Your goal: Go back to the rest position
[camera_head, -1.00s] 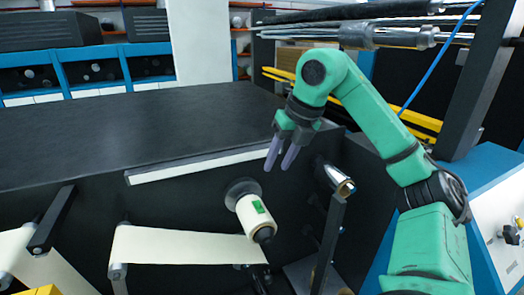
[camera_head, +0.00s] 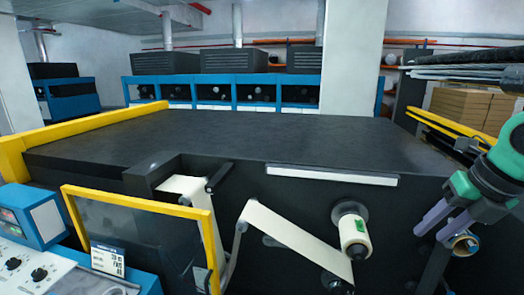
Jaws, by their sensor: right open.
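My right gripper (camera_head: 434,228) is at the right edge of the head view, with its two grey fingers apart and nothing between them. It hangs in front of the dark machine (camera_head: 290,200), near a metal-ended roller (camera_head: 464,243) that it partly overlaps in the picture. A white laminating roll (camera_head: 354,234) with a green label sits on a round hub on the machine's front, left of the gripper and apart from it. A cream film web (camera_head: 295,238) runs down to the right below it. My left gripper is not in view.
A yellow-framed guard (camera_head: 140,204) and a blue control panel (camera_head: 40,225) stand at the front left. The machine's dark top (camera_head: 250,135) is clear. Cardboard boxes (camera_head: 470,105) and yellow rails are at the right. Blue shelving units (camera_head: 225,92) stand behind.

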